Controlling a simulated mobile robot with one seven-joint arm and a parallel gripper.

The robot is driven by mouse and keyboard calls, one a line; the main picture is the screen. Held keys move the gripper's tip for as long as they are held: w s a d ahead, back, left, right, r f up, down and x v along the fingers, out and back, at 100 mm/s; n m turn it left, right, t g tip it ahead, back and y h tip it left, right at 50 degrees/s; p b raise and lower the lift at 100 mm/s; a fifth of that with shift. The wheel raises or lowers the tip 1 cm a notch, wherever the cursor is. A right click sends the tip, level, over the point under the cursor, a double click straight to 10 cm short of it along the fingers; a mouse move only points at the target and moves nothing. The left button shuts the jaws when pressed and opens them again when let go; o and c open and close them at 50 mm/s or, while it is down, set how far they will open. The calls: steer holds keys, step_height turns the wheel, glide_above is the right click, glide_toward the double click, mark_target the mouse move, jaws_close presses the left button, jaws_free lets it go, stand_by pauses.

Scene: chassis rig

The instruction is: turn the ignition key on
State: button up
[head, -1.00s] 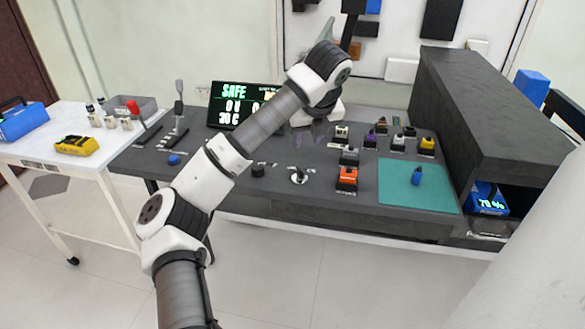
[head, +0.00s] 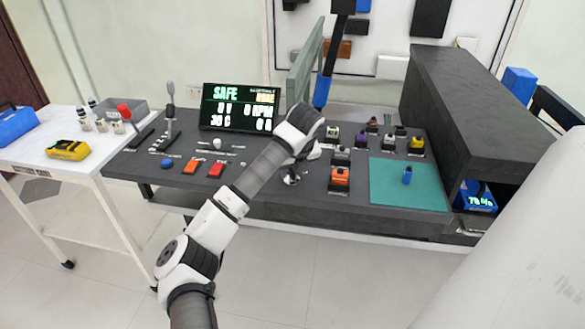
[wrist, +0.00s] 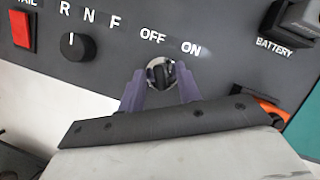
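The ignition switch (wrist: 160,72) is a round silver ring with a dark centre, set in the dark panel below the OFF and ON labels in the wrist view. The dark upright shape in its middle looks like the key, but its angle is hard to read. My gripper (wrist: 161,78) points at the switch, its two purplish fingers on either side of the ring with a gap between them. I see no clear contact.
A black selector knob (wrist: 75,45) marked R N F and a red switch (wrist: 22,29) lie left of the switch. An orange block (head: 340,177) stands to the right, beside a green mat (head: 385,200) with a small blue item (head: 407,176). The display (head: 240,107) reads SAFE, 0 V.

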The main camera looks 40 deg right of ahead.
jaws_close()
steer(key=shift+m+b, duration=0.35)
steer(key=shift+m, duration=0.05)
steer(key=shift+w+a+m+h+b, duration=0.15)
steer(key=shift+m+h+b, duration=0.5)
steer(key=shift+m, duration=0.35)
steer(key=m+g+h+b, duration=0.1)
steer(key=m, duration=0.2)
steer(key=shift+m+b, duration=0.3)
steer(key=shift+b, duration=0.1)
steer(key=m+g, duration=0.1)
steer(key=m, duration=0.1)
steer(key=m+g+h, duration=0.1)
steer(key=m, duration=0.2)
steer(key=shift+w+r+b, duration=0.1)
steer(key=shift+b, duration=0.25)
steer(key=shift+m, duration=0.3)
